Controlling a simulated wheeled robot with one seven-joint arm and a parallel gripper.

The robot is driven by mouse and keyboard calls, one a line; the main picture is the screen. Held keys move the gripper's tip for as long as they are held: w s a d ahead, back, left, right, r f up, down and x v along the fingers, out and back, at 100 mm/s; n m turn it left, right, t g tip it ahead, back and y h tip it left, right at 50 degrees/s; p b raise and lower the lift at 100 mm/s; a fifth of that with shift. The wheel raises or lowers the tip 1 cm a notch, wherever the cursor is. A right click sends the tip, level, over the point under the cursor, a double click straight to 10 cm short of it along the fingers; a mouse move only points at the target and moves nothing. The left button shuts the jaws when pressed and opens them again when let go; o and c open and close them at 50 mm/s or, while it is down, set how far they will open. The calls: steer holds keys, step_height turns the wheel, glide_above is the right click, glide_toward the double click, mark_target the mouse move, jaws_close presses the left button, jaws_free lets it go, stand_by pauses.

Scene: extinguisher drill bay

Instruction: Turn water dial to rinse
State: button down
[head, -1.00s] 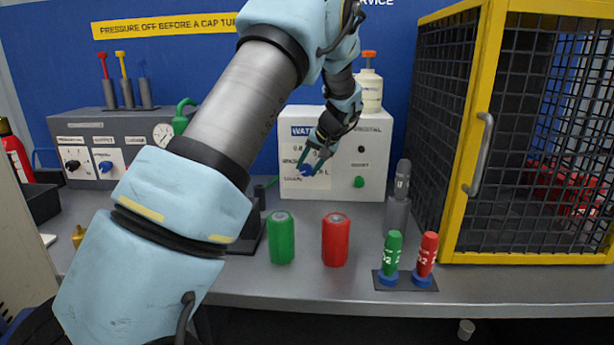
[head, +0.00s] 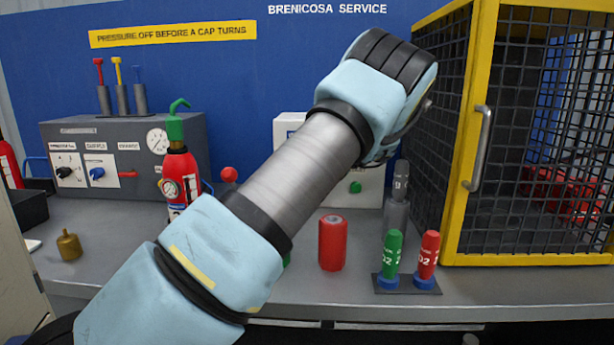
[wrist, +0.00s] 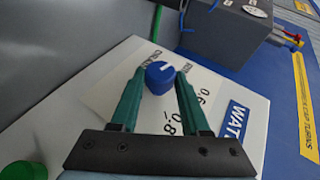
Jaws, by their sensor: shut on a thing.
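The blue water dial (wrist: 160,78) sits on the white face of the water box (wrist: 110,75). It has a short white mark on its top; I cannot tell which label the mark points at. Printed numbers and the blue "WAT…" label lie beside it in the wrist view. My gripper (wrist: 159,82) has its two green fingers on either side of the dial and is shut on it. In the head view my arm hides the gripper, the dial and most of the water box (head: 286,127).
A red canister (head: 333,243) and a stand with a green cartridge (head: 392,256) and a red cartridge (head: 428,258) are at the bench front. A yellow-framed mesh cage (head: 472,130) stands right. A red extinguisher (head: 180,180) stands left of my arm.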

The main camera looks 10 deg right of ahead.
stand_by(0.3)
steer(key=shift+c, duration=1.9)
jaws_free()
steer(key=b+v, duration=0.1)
steer(key=v, duration=0.6)
steer(key=shift+s+d+b, duration=0.15)
steer(key=shift+d+b, duration=0.05)
steer(key=shift+b, duration=0.15)
steer(key=shift+r, duration=0.15)
